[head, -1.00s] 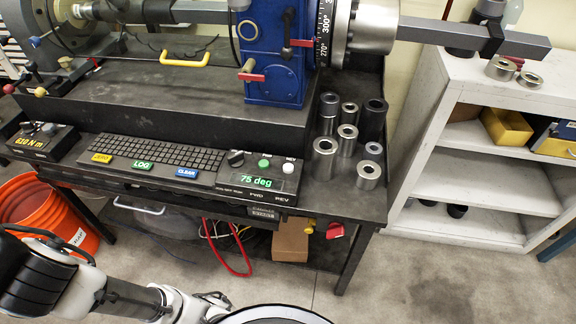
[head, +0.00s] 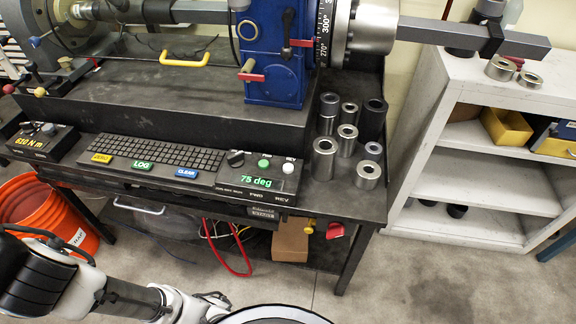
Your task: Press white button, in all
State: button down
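The white button (head: 288,167) sits at the right end of the control panel (head: 228,189), to the right of a green button (head: 263,164) and a dark knob (head: 236,158). The panel's green display (head: 256,181) reads "75 deg". Nothing touches the white button. My arm shows at the lower left, low in front of the bench and well apart from the panel. My gripper is not in view.
The dark bench (head: 340,203) carries a keyboard (head: 165,156), a blue machine housing (head: 272,60) and several metal sockets (head: 325,158) right of the panel. An orange bucket (head: 45,215) stands at left. A white shelf (head: 500,100) stands at right. Open floor lies in front.

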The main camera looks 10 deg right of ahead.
aim_at(288, 168)
jog(key=j+z, duration=0.2)
jog(key=j, duration=1.95)
jog(key=i, duration=0.05)
